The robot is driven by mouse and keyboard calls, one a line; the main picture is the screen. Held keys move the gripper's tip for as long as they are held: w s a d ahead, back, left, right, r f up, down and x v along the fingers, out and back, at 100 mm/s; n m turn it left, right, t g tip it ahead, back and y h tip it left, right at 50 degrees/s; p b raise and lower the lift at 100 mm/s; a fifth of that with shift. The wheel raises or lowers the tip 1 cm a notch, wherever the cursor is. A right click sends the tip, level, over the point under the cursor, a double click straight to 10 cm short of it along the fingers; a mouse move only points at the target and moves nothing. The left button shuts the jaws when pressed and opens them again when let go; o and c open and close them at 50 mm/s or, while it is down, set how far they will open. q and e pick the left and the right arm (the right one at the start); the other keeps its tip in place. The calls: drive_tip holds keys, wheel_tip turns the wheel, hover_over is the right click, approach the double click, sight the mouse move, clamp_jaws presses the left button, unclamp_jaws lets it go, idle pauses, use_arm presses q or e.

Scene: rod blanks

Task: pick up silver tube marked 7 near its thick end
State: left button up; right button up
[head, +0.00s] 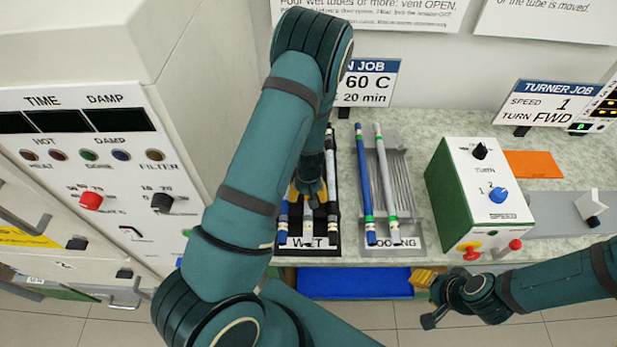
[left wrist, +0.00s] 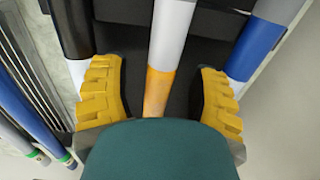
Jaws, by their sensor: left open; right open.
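Three tubes lie in the black WET tray (head: 337,252). The middle one, a silver-grey tube (left wrist: 170,35) with a white section and an orange band, runs between the yellow fingers of my left gripper (left wrist: 160,95). The fingers are open, with a gap on both sides of the tube. In the head view my left gripper (head: 308,190) is over the tray and partly hidden by my arm. A blue-and-white tube (left wrist: 262,38) and a black-and-white tube (left wrist: 72,30) lie on either side. No number 7 is readable. My right gripper (head: 427,298) is open and empty, in front of the bench.
The grey COOLING rack (head: 410,215) to the right holds a blue tube (head: 364,185) and a silver tube (head: 386,185). A green-and-white control box (head: 465,205) stands further right. A large white machine (head: 80,185) stands left. A blue bin (head: 350,284) is below the bench edge.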

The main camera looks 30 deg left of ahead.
use_arm(q)
drive_tip(key=shift+o, duration=0.2)
clamp_jaws()
